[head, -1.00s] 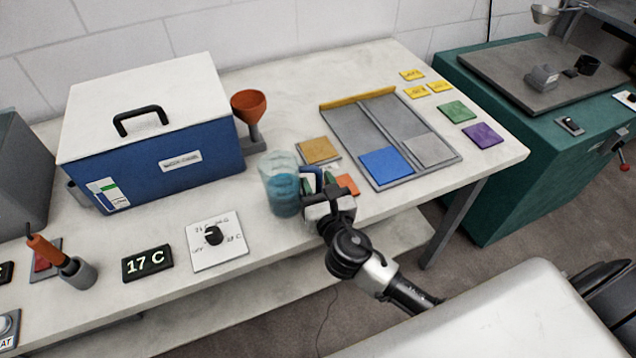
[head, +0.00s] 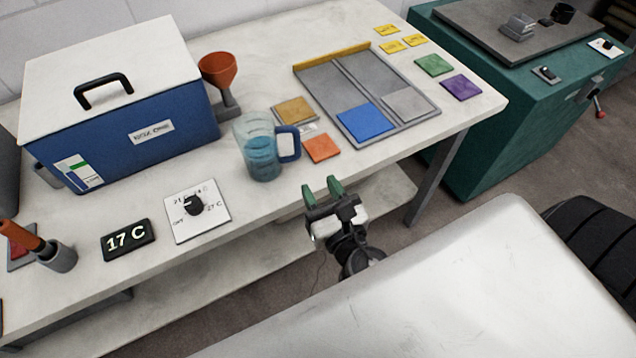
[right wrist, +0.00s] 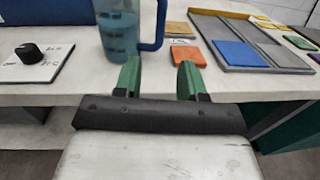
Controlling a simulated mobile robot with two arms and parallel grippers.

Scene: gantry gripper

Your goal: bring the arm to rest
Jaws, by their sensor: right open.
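My right gripper (head: 324,192) has green fingertips and is open and empty. It hangs in front of the table's front edge, apart from everything. In the right wrist view its two fingers (right wrist: 160,80) stand apart with nothing between them. A clear jug (head: 262,148) with blue liquid and a blue handle stands upright on the table, behind and left of the gripper; it also shows in the right wrist view (right wrist: 122,32). My left gripper is not in view.
The pale table (head: 255,195) holds a blue box (head: 150,135), a dial plate (head: 197,212), a 17 C display (head: 128,240), an orange tile (head: 322,148) and a grey tray (head: 335,90). A teal cabinet (head: 490,140) stands at the right.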

